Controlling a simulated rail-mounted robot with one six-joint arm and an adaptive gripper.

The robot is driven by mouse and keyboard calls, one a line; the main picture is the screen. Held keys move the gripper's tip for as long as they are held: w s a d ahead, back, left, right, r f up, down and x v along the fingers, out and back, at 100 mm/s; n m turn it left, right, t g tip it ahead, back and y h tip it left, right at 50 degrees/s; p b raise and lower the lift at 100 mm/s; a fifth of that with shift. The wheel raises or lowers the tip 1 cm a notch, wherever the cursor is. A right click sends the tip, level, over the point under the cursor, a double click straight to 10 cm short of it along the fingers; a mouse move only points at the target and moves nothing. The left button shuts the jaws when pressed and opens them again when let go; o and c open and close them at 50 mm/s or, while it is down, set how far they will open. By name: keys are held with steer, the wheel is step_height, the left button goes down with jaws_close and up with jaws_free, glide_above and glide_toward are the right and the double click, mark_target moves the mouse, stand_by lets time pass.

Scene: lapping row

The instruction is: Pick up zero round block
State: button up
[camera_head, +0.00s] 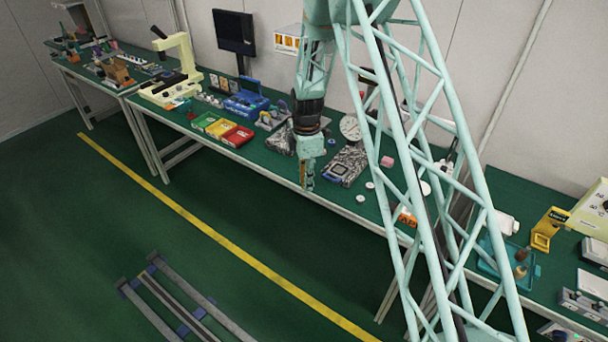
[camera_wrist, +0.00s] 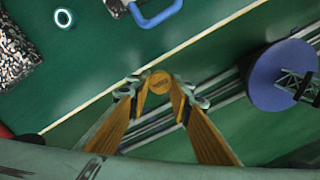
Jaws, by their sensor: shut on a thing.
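My gripper (camera_head: 307,178) hangs at the front edge of the green bench in the head view. In the wrist view my gripper (camera_wrist: 160,90) has its two orange-padded fingers closed on a small round brass-coloured block (camera_wrist: 160,82). The block's round face shows between the fingertips, with faint marking too small to read. It appears held clear of the bench top, out past the edge. In the head view the block is too small or hidden to make out.
The green bench (camera_head: 265,160) carries a speckled plate (camera_head: 345,166), small white discs (camera_head: 360,198), a dial (camera_head: 350,127) and red and green trays (camera_head: 237,136). In the wrist view, a pale ring (camera_wrist: 64,18) and blue handle (camera_wrist: 156,16) lie near the edge.

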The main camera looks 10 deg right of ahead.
steer(key=shift+s+r, duration=0.15)
steer(key=shift+s, duration=1.35)
steer(key=shift+r, duration=0.1)
